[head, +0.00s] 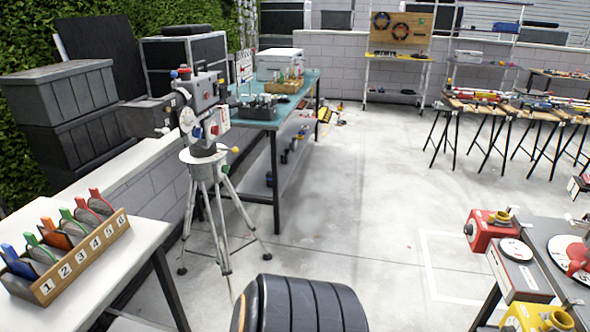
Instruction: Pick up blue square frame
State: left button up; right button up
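I cannot make out a blue square frame in the head view. A small dark-blue ring-like shape (381,20) hangs on the far wooden board, but it looks round and is too small to tell well. A blue tab (9,250) stands at the left end of a numbered wooden rack (85,260) on the near left table. Neither of my grippers is in view.
A camera-like device on a tripod (205,150) stands left of centre, before a teal-topped table (262,113). Trestle tables (520,112) stand at the right, and a grey table (545,235) at the near right. The floor (370,200) between is mostly clear.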

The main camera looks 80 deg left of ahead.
aim_at(21, 268)
jog(key=u, duration=4.4)
